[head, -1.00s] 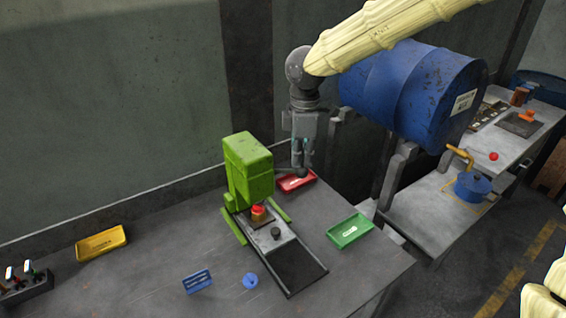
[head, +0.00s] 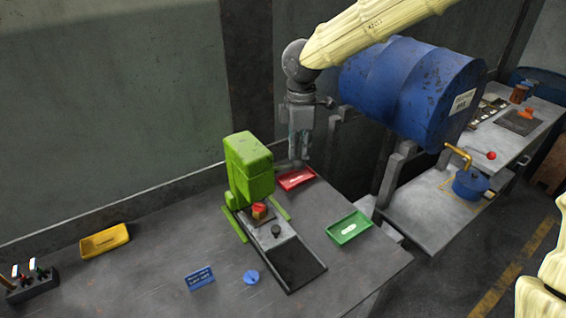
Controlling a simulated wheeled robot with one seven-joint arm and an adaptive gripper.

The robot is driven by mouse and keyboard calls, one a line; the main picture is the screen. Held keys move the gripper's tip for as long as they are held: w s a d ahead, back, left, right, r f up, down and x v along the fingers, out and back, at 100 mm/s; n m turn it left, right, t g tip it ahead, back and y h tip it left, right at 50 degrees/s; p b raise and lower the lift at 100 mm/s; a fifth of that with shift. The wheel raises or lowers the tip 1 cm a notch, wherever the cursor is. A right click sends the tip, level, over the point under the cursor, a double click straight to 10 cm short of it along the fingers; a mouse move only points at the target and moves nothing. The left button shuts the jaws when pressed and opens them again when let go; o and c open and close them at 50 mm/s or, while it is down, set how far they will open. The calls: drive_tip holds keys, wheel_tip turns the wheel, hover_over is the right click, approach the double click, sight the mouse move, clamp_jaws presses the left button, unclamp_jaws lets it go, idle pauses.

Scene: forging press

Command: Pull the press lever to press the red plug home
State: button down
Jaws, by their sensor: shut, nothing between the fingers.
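The green press (head: 249,172) stands on the grey table. The red plug (head: 259,208) sits beneath the press head on the press bed, with its lower part in a brownish block; I cannot tell how deep it is seated. A thin grey bar, which looks like the press lever (head: 287,164), sticks out from the right side of the press. My gripper (head: 303,161) points down just right of the press, at the bar's outer end. It is shut with nothing held. I cannot tell whether it touches the bar.
A red tray (head: 297,179) lies just below my gripper, and a green tray (head: 349,229) is further right. A yellow tray (head: 104,240) and a blue sign (head: 199,278) are left.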

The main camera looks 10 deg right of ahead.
idle(0.3)
drive_tip(key=shift+r+p, duration=2.45)
drive_tip(key=shift+r, duration=0.6)
drive_tip(key=shift+d+f, duration=0.1)
